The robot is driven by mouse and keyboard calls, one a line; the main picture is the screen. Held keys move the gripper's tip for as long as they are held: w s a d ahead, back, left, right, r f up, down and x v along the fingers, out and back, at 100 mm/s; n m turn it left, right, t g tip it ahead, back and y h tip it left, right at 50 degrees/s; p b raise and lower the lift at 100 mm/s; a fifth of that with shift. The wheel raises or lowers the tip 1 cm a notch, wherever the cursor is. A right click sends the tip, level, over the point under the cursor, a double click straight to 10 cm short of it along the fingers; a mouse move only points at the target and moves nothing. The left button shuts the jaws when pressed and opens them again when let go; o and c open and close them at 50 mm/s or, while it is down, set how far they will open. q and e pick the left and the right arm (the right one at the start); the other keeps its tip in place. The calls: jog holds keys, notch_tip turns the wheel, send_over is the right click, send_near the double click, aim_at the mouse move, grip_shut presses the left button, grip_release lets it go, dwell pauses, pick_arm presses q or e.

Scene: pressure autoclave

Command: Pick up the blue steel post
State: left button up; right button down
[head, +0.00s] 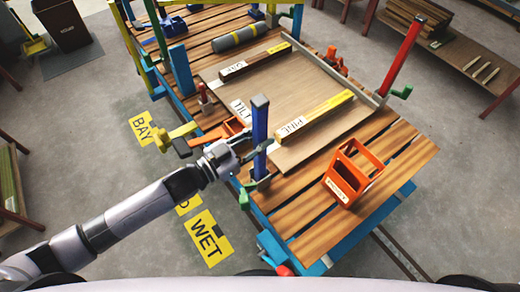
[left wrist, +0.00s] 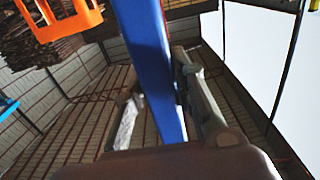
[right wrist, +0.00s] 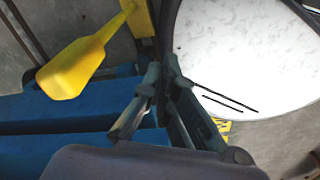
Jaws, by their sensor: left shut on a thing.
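The blue steel post (head: 260,130) stands near upright at the left edge of the slatted table, its foot by a green clamp. My left gripper (head: 240,152) reaches it from the left and is shut on it, below its top. In the left wrist view, the blue post (left wrist: 155,60) passes between the two fingers (left wrist: 160,105). My right gripper (right wrist: 160,72) shows only in its own wrist view; its fingertips meet with nothing visible between them.
An orange crate (head: 350,176) stands on the table right of the post. A board marked PINE (head: 315,118) lies close behind it. A red post (head: 405,52) stands at the far right corner. In the right wrist view, a yellow handle-like part (right wrist: 75,65) lies above blue beams (right wrist: 60,115).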

pick_arm(q)
grip_shut()
jog(key=shift+r, duration=0.1)
dwell(0.3)
